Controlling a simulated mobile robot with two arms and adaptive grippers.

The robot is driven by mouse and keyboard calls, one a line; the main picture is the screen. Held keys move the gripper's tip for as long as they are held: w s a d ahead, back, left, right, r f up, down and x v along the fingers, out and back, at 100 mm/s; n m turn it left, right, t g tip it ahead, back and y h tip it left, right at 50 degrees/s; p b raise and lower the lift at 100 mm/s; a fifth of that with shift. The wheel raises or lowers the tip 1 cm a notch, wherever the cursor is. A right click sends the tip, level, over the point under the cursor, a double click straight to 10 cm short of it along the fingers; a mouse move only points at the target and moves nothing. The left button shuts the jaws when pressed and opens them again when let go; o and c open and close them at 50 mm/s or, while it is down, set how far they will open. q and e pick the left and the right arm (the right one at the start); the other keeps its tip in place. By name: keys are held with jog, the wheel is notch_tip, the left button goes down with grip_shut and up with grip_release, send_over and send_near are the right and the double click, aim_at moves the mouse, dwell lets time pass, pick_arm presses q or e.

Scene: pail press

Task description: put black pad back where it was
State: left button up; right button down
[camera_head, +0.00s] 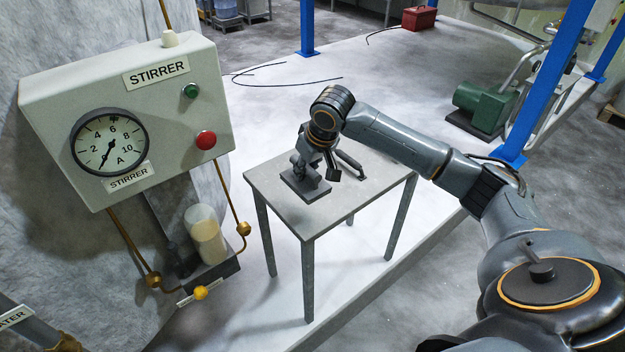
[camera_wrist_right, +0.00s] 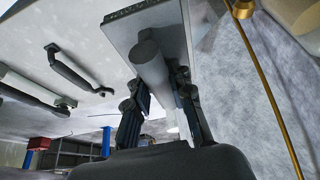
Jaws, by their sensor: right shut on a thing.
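The black pad (camera_head: 305,187) is a dark flat plate at the left part of the small grey table's top (camera_head: 350,193). In the right wrist view the pad (camera_wrist_right: 120,32) shows a thick round grip (camera_wrist_right: 148,62) standing out from its plate. My right gripper (camera_head: 312,172) points down over the table, and its two fingers (camera_wrist_right: 162,92) close on that grip from both sides. I cannot tell whether the plate touches the table top. My left gripper is out of view.
At left stand a stirrer control box (camera_head: 130,115) and a clear cylinder (camera_head: 206,236). The table's front right is bare.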

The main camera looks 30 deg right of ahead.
jog(key=w+d+f, duration=0.1)
jog(key=f, duration=0.1)
jog(key=w+d+f, duration=0.2)
jog(key=d+f, duration=0.1)
jog(key=shift+f+p, duration=0.3)
jog(key=shift+p, duration=0.1)
notch_tip(320, 180, down, 3)
jog(key=shift+w+d+r+p, duration=0.1)
jog(key=shift+w+d+p, duration=0.05)
jog(key=shift+p, duration=0.45)
jog(key=shift+f, duration=0.45)
jog(key=c, duration=1.2)
grip_release()
jog(key=b+v, duration=0.1)
jog(key=v, duration=1.1)
